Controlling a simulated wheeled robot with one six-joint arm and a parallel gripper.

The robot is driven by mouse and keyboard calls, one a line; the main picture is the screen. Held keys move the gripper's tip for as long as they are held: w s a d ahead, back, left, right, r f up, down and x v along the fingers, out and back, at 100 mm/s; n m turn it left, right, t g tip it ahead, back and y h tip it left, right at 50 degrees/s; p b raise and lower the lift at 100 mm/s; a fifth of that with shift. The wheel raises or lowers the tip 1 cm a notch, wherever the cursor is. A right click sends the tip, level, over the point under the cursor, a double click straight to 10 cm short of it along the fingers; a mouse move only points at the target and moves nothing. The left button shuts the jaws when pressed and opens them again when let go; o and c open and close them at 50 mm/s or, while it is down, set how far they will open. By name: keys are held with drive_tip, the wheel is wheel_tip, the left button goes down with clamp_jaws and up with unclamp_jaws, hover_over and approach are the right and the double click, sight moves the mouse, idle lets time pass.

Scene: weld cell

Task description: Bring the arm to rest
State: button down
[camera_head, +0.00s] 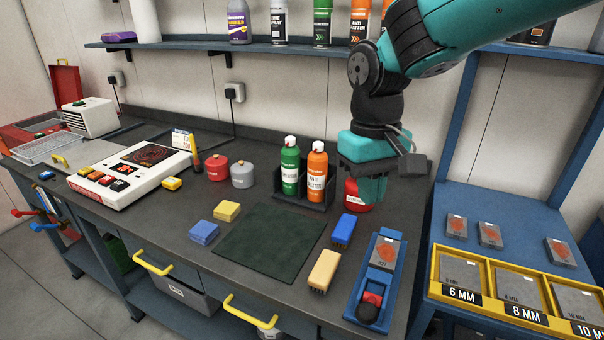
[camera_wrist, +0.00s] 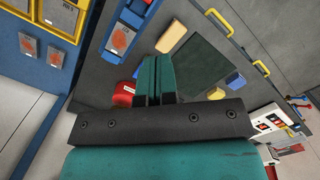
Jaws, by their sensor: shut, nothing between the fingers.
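My gripper (camera_head: 372,190) is shut and empty, pointing down above the back right part of the dark workbench (camera_head: 150,215). In the head view it hides part of a red container (camera_head: 352,195) behind it. In the wrist view my gripper's teal fingers (camera_wrist: 156,78) lie side by side, with the red container (camera_wrist: 123,94) just to their left. My teal arm comes in from the upper right of the head view.
A bottle rack (camera_head: 320,195) stands left of my gripper. A blue brush (camera_head: 344,229), a tan brush (camera_head: 324,270) and a blue fixture (camera_head: 360,300) lie in front. A green mat (camera_head: 270,240) is bare. A wall shelf (camera_head: 200,42) runs behind; yellow bins (camera_head: 436,265) stand right.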

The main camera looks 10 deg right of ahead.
drive_tip(key=s+a+n+y, duration=0.2)
drive_tip(key=s, duration=0.6)
drive_tip(key=s+a+n+t+y+b, duration=0.1)
drive_tip(key=s+n+y, duration=0.1)
drive_tip(key=s, duration=0.6)
drive_tip(key=shift+s+a+n, duration=0.15)
drive_tip(key=shift+a+n, duration=0.25)
drive_tip(key=shift+n, duration=0.1)
